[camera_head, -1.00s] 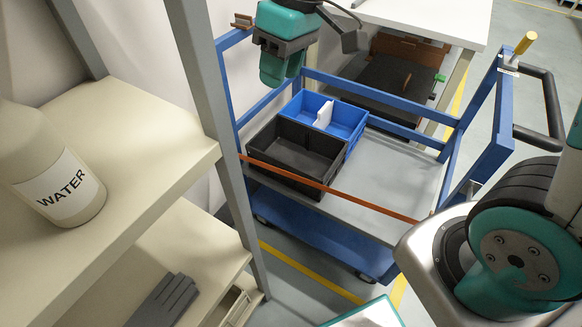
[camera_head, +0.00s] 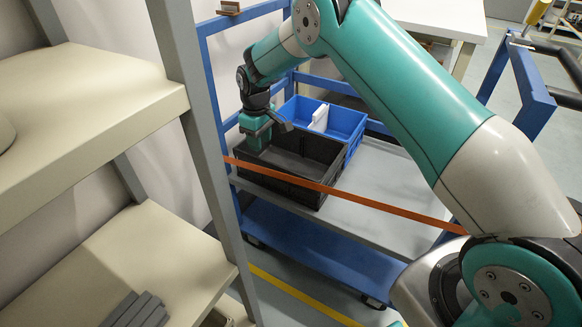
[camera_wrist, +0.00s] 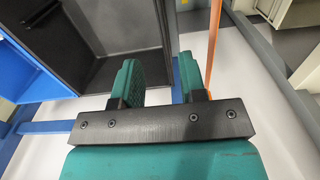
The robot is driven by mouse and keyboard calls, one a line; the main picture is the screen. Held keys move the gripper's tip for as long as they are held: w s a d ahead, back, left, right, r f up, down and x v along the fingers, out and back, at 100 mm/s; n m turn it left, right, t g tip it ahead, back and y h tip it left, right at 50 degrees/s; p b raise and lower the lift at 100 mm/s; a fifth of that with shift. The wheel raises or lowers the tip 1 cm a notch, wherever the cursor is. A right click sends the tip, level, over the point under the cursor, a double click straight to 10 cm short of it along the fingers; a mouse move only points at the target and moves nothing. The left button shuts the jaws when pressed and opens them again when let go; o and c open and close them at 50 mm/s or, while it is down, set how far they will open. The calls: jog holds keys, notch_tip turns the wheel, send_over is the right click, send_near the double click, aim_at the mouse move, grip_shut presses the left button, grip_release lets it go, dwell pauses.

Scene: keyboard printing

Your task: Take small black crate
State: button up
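The small black crate (camera_head: 290,191) sits on the cart's upper deck, in front of a blue crate. It is open-topped and looks empty. My gripper (camera_head: 258,138) points down at the crate's left rim in the head view. In the wrist view, my gripper (camera_wrist: 160,80) has its two green fingers apart. One finger overlaps the inside of the black crate (camera_wrist: 125,28), and the other lies on the outer side of its wall. The wall's end shows near the gap, but I cannot tell whether the fingers touch it.
The blue crate (camera_head: 350,122), with a white divider, stands right behind the black one. An orange bar (camera_head: 380,205) crosses the cart's front. A grey shelf post (camera_head: 205,150) stands close on the left. The grey deck (camera_head: 385,190) is bare to the right.

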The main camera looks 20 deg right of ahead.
jog(key=f, duration=0.3)
jog(key=f+b, duration=0.1)
jog(key=f, duration=0.6)
jog(key=shift+s+b, duration=0.35)
jog(key=shift+b, duration=0.05)
grip_shut()
jog(key=shift+r, duration=0.1)
